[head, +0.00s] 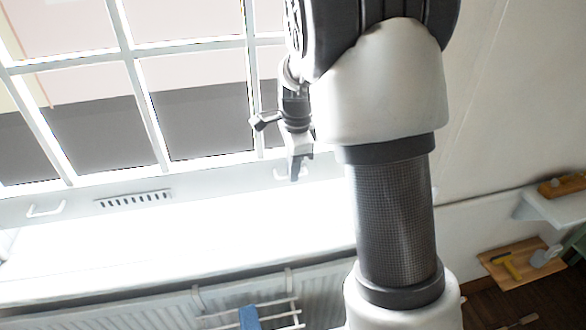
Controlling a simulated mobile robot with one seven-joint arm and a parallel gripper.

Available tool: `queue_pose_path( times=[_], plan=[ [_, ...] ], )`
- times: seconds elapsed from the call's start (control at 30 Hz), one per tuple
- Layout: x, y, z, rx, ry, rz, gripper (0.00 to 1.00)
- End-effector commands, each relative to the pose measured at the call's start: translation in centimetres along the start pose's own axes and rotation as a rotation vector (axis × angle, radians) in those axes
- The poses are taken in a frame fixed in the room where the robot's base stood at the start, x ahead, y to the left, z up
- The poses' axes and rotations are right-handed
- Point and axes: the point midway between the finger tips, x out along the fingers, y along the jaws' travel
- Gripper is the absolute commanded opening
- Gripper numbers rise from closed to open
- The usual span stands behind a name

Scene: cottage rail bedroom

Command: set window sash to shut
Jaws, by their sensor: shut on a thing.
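The window sash (215,190) fills the upper left of the head view, with a white grid of bars and a pale bottom rail. A white pull handle (45,209) sits at the left of the rail. A second pull handle (278,174) sits at its right, partly hidden by my gripper. My gripper (295,172) points down in front of this right handle and is shut on it, though the fingertips are small and the contact is hard to see. How far the sash stands open cannot be told, as the area below the rail is washed out.
A slotted vent (133,198) is in the rail between the handles. Below the bright sill (180,245) is a ribbed radiator (150,312) with a rack (280,312) and blue cloth (249,317). Wall shelves (555,208) with small items stand at the right.

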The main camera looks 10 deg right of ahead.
Motion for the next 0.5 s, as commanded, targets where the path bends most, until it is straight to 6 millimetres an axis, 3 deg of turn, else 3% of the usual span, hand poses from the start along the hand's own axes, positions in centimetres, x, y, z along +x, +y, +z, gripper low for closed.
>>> queue_pose_path(
  times=[0.3,0.37,0.5],
  plan=[
    [0.2,0.0,0.0,0.0,0.0,0.0,0.0],
    [1.1,0.2,0.0,0.0,0.0,0.001,0.0],
    [4.8,0.9,0.0,-0.001,0.001,0.007,0.0]
  ],
)
